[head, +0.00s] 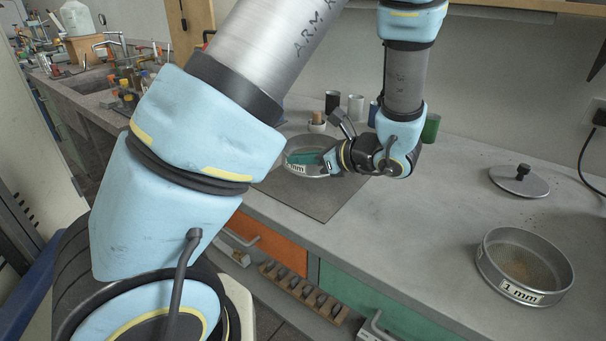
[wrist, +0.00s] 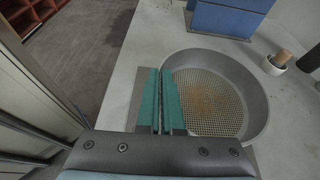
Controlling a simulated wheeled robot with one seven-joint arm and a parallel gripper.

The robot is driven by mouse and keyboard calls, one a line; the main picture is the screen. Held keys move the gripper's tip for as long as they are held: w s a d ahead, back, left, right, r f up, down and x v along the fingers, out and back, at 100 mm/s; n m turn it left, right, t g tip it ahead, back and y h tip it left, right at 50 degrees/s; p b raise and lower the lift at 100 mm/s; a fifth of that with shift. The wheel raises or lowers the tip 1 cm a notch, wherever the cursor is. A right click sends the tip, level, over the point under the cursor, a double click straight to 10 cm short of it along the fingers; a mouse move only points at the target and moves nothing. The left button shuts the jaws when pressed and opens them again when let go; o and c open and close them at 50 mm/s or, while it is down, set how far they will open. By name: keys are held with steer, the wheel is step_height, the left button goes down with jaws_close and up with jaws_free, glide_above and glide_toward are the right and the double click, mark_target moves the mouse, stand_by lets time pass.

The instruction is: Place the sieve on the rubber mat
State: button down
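A round metal sieve (head: 302,145) with a white label ending in "mm" is at the back of the dark rubber mat (head: 318,204). The wrist view shows its mesh (wrist: 215,100) with brownish dust. My gripper (head: 306,157) has its teal fingers close together at the sieve's near rim. In the wrist view the fingers (wrist: 160,85) look closed around the left wall of the sieve. Part of the mat (wrist: 140,98) shows beside them. I cannot tell whether the sieve rests on the mat or hangs just above it. A second sieve (head: 526,265), labelled "1 mm", stands at the right.
A metal lid (head: 519,181) lies at the back right of the bench. Behind the mat stand a small white pot with a cork-coloured top (head: 317,123), black and pale cylinders, and a green cylinder (head: 431,128). The bench between mat and second sieve is clear.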

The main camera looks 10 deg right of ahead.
mark_target(300, 174)
steer(key=shift+f, duration=2.35)
steer(key=shift+f, duration=0.15)
steer(key=c, duration=1.1)
jaws_free()
